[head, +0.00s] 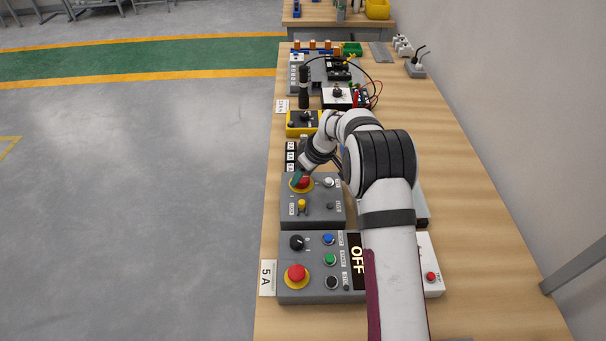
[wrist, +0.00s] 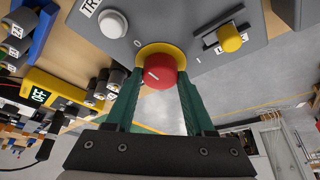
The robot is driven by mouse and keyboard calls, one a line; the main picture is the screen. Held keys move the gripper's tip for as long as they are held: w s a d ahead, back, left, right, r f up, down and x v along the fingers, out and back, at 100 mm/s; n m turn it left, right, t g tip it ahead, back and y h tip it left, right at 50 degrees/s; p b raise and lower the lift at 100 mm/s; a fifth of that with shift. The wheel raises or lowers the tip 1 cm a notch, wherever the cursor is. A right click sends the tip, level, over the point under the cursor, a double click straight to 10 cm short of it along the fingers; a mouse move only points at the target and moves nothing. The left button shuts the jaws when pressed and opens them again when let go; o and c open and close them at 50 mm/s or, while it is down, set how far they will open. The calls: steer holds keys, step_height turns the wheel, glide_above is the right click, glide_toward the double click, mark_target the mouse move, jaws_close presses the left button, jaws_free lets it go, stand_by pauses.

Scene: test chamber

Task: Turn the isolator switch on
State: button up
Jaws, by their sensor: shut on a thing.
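A red knob with a white line on a yellow collar sits on a grey control box (head: 321,217). The red knob (wrist: 160,73) is in the middle of the wrist view; its white line is slanted. My gripper (wrist: 159,85) is shut on this knob, with a green finger on each side. In the head view my gripper (head: 299,179) partly covers it. I cannot read a label naming it as the isolator. A yellow lever (head: 301,204) in a slot and a white button (head: 328,182) are on the same box.
A nearer grey box has a red mushroom button (head: 296,274), a black knob (head: 297,242), several push buttons and an "OFF" sign (head: 357,262). Beyond my gripper is a yellow box (head: 296,127) with a black knob. The wooden bench (head: 480,230) is clear at right.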

jaws_close()
steer(key=shift+m, duration=0.4)
steer(key=m, duration=0.2)
steer(key=m+h, duration=0.1)
steer(key=shift+s+a+m+t+h, duration=0.15)
steer(key=shift+m+t+h, duration=0.15)
steer(key=shift+m+t, duration=0.1)
steer(key=m, duration=0.2)
steer(key=m+h, duration=0.1)
steer(key=m, duration=0.1)
steer(key=shift+a+m+h, duration=0.1)
steer(key=shift+m+h, duration=0.2)
steer(key=m+h, duration=0.1)
steer(key=m, duration=0.3)
steer(key=shift+a+h, duration=0.1)
steer(key=shift+h, duration=0.3)
steer(key=m+h, duration=0.1)
steer(key=m, duration=0.3)
steer(key=shift+m+g, duration=0.3)
steer(key=shift+g, duration=0.1)
steer(key=shift+a, duration=0.1)
